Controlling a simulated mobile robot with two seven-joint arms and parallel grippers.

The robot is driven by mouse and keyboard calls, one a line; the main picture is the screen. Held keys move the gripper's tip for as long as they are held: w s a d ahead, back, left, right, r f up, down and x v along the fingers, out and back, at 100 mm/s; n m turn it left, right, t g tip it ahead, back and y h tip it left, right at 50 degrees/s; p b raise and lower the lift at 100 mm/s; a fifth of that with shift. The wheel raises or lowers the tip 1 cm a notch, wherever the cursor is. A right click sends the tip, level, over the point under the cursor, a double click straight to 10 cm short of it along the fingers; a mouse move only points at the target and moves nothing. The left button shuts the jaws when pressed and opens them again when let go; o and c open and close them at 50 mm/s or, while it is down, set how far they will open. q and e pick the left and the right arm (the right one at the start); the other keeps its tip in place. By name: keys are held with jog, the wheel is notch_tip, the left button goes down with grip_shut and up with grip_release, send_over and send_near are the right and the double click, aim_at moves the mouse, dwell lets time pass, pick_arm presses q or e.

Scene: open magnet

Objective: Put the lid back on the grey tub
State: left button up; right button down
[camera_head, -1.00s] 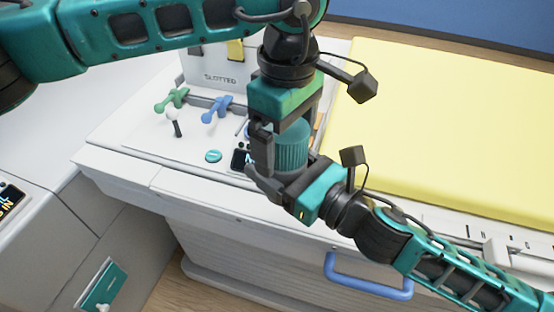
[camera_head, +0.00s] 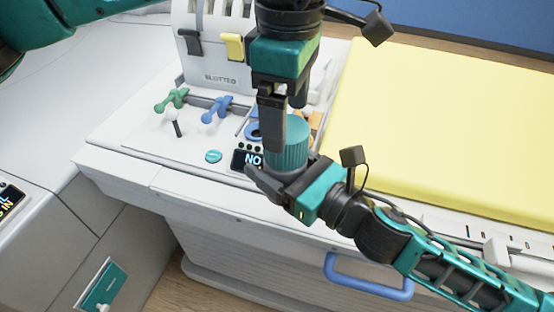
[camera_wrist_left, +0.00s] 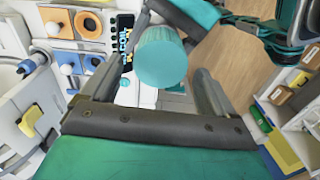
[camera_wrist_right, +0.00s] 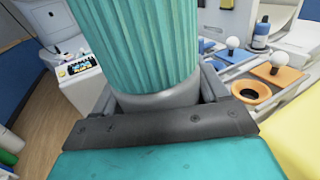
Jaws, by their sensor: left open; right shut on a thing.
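The lid (camera_head: 287,150) is a teal ribbed cap. In the right wrist view the lid (camera_wrist_right: 140,40) sits upright on the grey tub (camera_wrist_right: 155,103), with no clear gap between them. My right gripper (camera_head: 280,182) is shut on the grey tub, below the lid. In the head view the tub is mostly hidden by the right gripper. My left gripper (camera_head: 284,128) is open just above the lid, pointing down. In the left wrist view the lid (camera_wrist_left: 161,60) shows its flat top between the spread fingers, apart from them.
A white console holds green (camera_head: 172,100) and blue (camera_head: 217,108) levers, a teal button (camera_head: 213,156) and a small display (camera_head: 246,160). A yellow pad (camera_head: 450,130) lies at right. A blue handle (camera_head: 368,282) juts out at the front.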

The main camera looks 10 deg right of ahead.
aim_at(285, 172)
pick_arm(q)
jog(key=n, duration=0.2)
jog(key=r+n, duration=0.1)
jog(key=n, duration=0.2)
jog(key=shift+r+n, duration=0.3)
jog(key=n, duration=0.2)
jog(key=r+n, duration=0.1)
jog(key=shift+n, duration=0.4)
jog(key=shift+f, duration=4)
jog(key=c, duration=1.1)
jog(key=o, duration=1.3)
